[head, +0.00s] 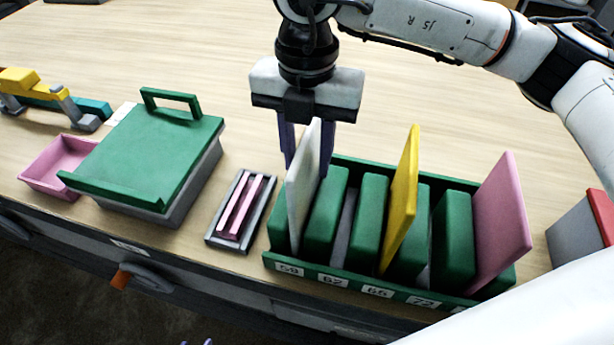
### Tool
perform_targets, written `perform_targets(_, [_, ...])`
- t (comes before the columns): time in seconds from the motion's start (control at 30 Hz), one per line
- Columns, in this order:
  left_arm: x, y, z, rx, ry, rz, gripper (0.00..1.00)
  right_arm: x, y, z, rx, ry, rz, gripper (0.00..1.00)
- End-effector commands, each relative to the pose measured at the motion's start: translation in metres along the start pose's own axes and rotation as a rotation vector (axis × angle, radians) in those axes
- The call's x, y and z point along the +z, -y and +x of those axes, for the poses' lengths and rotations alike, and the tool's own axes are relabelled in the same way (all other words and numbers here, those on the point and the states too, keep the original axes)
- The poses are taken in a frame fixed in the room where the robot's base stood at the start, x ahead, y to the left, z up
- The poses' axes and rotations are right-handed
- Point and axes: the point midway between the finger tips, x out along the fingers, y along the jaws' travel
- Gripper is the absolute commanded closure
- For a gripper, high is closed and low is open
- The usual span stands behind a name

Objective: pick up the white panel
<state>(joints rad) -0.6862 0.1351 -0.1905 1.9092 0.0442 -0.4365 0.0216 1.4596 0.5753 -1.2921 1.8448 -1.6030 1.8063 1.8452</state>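The white panel (302,190) stands upright, slightly tilted, in the leftmost slot of a green rack (345,280), at the label 59. My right gripper (306,165) points down over the far upper part of the panel. Its dark purple fingers are spread, one on each side of the panel, with a gap visible on the left side. The panel hides part of the fingers. My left gripper (196,342) shows only as two small purple fingertips, apart, at the bottom edge, away from the rack.
The rack also holds a yellow panel (402,200) and a pink panel (501,220) between green dividers. Left of it are a grey tray with pink strips (240,208), a green-lidded box (150,150) and a pink bin (58,165). A red-and-grey box (578,235) is at right. The back table is clear.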

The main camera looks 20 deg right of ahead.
Motion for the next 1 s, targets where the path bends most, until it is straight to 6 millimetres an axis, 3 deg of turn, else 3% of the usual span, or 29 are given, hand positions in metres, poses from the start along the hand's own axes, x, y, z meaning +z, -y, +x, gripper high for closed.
perform_targets(0.13, [-0.002,0.0,-0.002,0.0,-0.001,0.0,0.69,0.0,0.0,0.017,-0.001,-0.001,0.001,0.68])
perform_targets(0.4, [-0.003,0.0,-0.002,-0.001,-0.001,0.0,0.69,0.0,0.0,0.021,0.001,0.0,0.001,0.68])
perform_targets(0.6, [-0.003,0.0,-0.002,-0.001,-0.001,0.0,0.69,0.0,0.0,0.021,0.001,0.0,0.002,1.0])
perform_targets(1.0, [-0.002,0.0,-0.001,0.0,-0.001,0.0,0.69,0.001,-0.001,0.014,0.003,0.002,0.002,1.0])
